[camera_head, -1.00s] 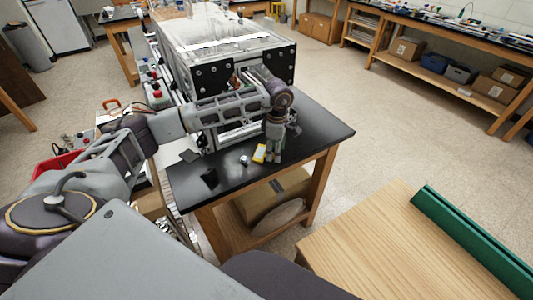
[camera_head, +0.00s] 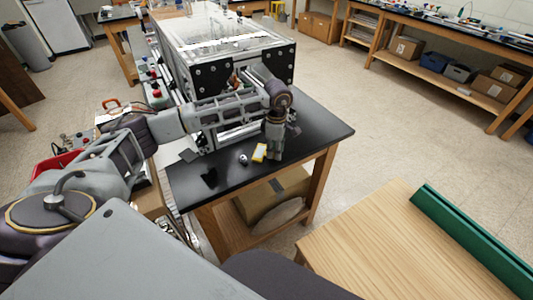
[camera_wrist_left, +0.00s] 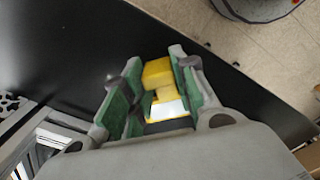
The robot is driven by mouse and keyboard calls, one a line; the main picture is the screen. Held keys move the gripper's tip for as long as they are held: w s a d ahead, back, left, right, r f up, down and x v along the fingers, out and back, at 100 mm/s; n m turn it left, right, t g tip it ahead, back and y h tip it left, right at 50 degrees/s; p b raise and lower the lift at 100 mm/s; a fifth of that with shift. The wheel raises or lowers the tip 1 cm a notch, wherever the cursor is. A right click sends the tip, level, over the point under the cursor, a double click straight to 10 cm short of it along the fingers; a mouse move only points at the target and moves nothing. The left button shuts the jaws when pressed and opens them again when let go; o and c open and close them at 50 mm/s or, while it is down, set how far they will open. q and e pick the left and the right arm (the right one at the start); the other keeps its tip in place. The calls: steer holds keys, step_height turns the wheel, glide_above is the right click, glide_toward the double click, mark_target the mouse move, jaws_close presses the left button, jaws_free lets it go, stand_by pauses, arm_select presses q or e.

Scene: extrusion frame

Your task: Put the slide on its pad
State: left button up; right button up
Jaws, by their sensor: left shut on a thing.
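My left gripper (camera_head: 274,156) points down over the black table's front right part, its fingers close to the tabletop. In the left wrist view its green-lined fingers (camera_wrist_left: 152,98) are shut on a yellow block (camera_wrist_left: 158,72), which I take to be the slide. A white patch with a yellow edge (camera_wrist_left: 168,110) shows just beside the block, between the fingers. In the head view a yellow-edged white piece (camera_head: 259,152) shows just left of the fingers. I cannot tell whether it is part of the slide or its pad. My right gripper is not in view.
A small silver-and-dark part (camera_head: 243,160) lies left of the gripper on the black table (camera_head: 225,178). The metal extrusion frame (camera_head: 215,78) stands behind my arm. The table's right edge is near the gripper. A wooden table (camera_head: 390,245) stands at the front right.

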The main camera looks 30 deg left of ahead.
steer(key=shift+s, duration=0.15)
arm_select(q)
steer(key=shift+r, duration=0.6)
step_height(320, 180, up, 8)
steer(key=shift+f+b, duration=0.1)
steer(key=shift+b, duration=0.4)
steer(key=shift+r, duration=0.5)
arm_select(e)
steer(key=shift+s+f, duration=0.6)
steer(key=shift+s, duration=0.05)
arm_select(q)
steer(key=shift+s+d, duration=0.1)
steer(key=shift+s, duration=0.05)
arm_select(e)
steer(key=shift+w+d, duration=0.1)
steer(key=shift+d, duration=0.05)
